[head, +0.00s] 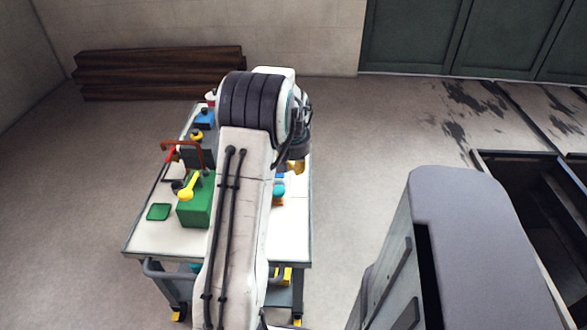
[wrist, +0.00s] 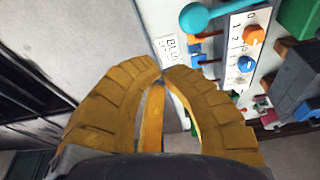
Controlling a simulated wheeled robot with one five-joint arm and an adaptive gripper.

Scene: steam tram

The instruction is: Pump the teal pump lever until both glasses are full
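The teal pump lever (wrist: 197,17) shows at the top of the wrist view as a round teal knob on a teal rod running right. My gripper (wrist: 163,74) has thick yellow fingers whose tips come together, with nothing seen between them. Its tips are below and left of the teal knob, apart from it in the picture. In the head view my gripper (head: 296,167) is mostly hidden behind my arm. A small teal part beside an orange one shows on the cart there. I cannot make out either glass.
A white panel (wrist: 233,70) carries orange, blue and white knobs beside the numbers 0, 1 and 2. The white-topped cart (head: 150,237) bears a green box (head: 193,212) with a yellow lever (head: 189,187). Dark wooden beams (head: 155,70) lie by the wall. Floor left of the cart is clear.

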